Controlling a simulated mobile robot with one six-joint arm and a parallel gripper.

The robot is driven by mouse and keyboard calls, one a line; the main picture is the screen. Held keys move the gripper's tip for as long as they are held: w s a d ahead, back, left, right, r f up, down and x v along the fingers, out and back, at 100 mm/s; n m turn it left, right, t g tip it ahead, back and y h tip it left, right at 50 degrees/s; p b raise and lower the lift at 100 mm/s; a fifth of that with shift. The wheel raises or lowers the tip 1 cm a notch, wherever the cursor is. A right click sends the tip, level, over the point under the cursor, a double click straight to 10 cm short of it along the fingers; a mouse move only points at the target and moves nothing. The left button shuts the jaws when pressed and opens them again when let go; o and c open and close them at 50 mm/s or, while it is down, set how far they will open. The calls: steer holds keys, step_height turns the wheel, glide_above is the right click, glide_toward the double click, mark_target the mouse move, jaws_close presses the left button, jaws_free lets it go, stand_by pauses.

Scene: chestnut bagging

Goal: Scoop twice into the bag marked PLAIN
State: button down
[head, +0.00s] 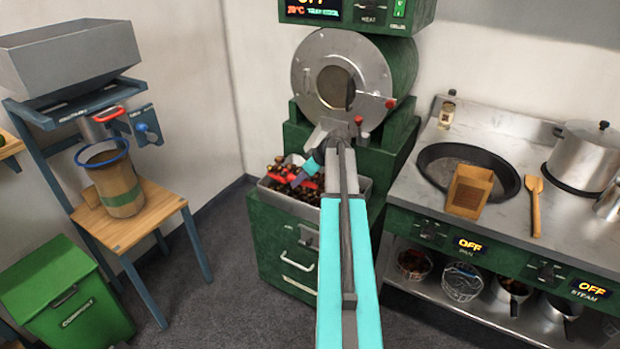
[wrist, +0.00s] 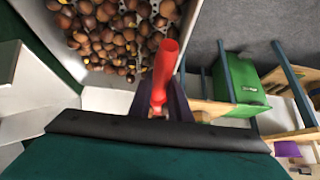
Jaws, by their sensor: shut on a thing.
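My gripper (head: 312,165) is over the chestnut tray in front of the roasting drum, shut on a red handle, likely the scoop's. The red handle (wrist: 163,75) stands between the dark fingers in the wrist view. The scoop's bowl cannot be made out. Chestnuts (wrist: 110,35) fill much of the tray (head: 278,202), and its pale bare floor shows nearest my gripper in the wrist view. No marking PLAIN is readable. A brown bag-like container (head: 118,190) with a blue rim and green band stands on a wooden stool at left.
A grey hopper (head: 70,60) is above the stool (head: 130,230). A green bin (head: 65,290) stands at lower left. The counter at right holds a sunken pan (head: 450,160), a tan box-like item (head: 467,190), a wooden spatula (head: 535,205) and a pot (head: 585,155). Grey floor lies open between stool and roaster.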

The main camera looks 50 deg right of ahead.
steer(key=w+a+r+m, duration=0.1)
steer(key=w+a+r, duration=0.2)
steer(key=a, duration=1.3)
steer(key=w+a+r+h, duration=0.1)
steer(key=w+a+r, duration=0.3)
steer(key=a, duration=1.3)
steer(key=w+a+r+m, duration=0.1)
steer(key=w+a+r, duration=0.2)
steer(key=a, duration=1.3)
step_height(320, 180, up, 3)
steer(key=shift+w+a+r+m+h, duration=0.1)
steer(key=shift+w+a+m+h, duration=0.1)
steer(key=shift+w+m+h, duration=0.15)
